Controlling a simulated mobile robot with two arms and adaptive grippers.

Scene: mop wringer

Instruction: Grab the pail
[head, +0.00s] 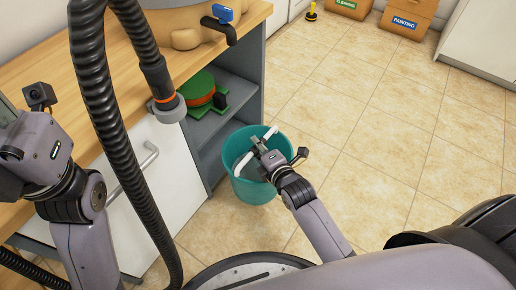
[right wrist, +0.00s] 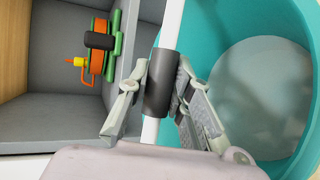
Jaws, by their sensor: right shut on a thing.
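The teal pail (head: 258,190) stands on the tiled floor beside the open shelf unit. Its white handle (head: 270,133) spans the rim; a dark grip sleeve (right wrist: 158,92) sits on the handle in the right wrist view. My right gripper (head: 259,150) is over the pail, its fingers shut on the handle's grip, one on each side of it. The pail's teal wall (right wrist: 305,25) and greyish inside fill the right of the wrist view. My left arm is at the left; its gripper (head: 12,152) is at the picture's edge, and its fingers do not show clearly.
A shelf unit (head: 217,117) holding a green and orange hose reel (head: 196,97) stands close to the pail's left. The wooden counter (head: 110,80) is above. Tiled floor to the right is clear, with cardboard boxes (head: 408,17) at the back.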

